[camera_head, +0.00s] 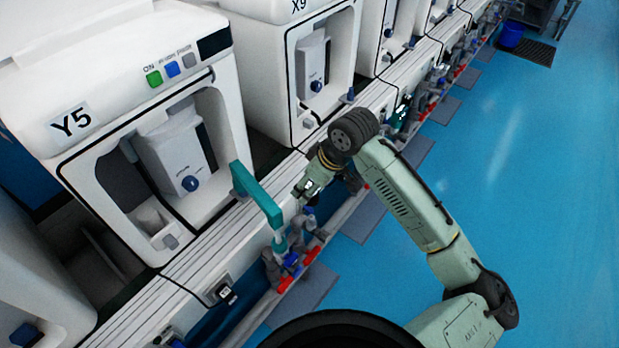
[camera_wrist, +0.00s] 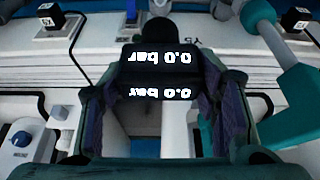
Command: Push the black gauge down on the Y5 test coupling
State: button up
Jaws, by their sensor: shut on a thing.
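The black gauge (camera_wrist: 160,65) is in the middle of the wrist view, with "0.0 bar" on its faces. My gripper (camera_wrist: 160,88) has a dark finger on each side of it and is shut on it. In the head view my gripper (camera_head: 308,187) is at the front edge of the Y5 machine (camera_head: 72,122), just right of a teal handle (camera_head: 258,192). A Y5 label (camera_wrist: 192,42) shows upside down on the white ledge behind the gauge. The coupling under the gauge is hidden, so I cannot tell how the gauge sits on it.
The teal handle (camera_wrist: 285,110) stands close to the right of my gripper in the wrist view. Small black labelled blocks (camera_wrist: 50,15) stand on the ledge. Red and blue valves (camera_head: 291,260) line the front. The blue floor (camera_head: 500,150) to the right is open.

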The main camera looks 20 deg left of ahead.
jog(key=shift+f+b, duration=2.55)
jog(key=shift+f, duration=0.65)
jog(key=shift+f+b, duration=1.25)
jog(key=shift+f, duration=0.4)
jog(key=o, duration=1.3)
jog(key=shift+r, duration=0.1)
jog(key=v, duration=1.2)
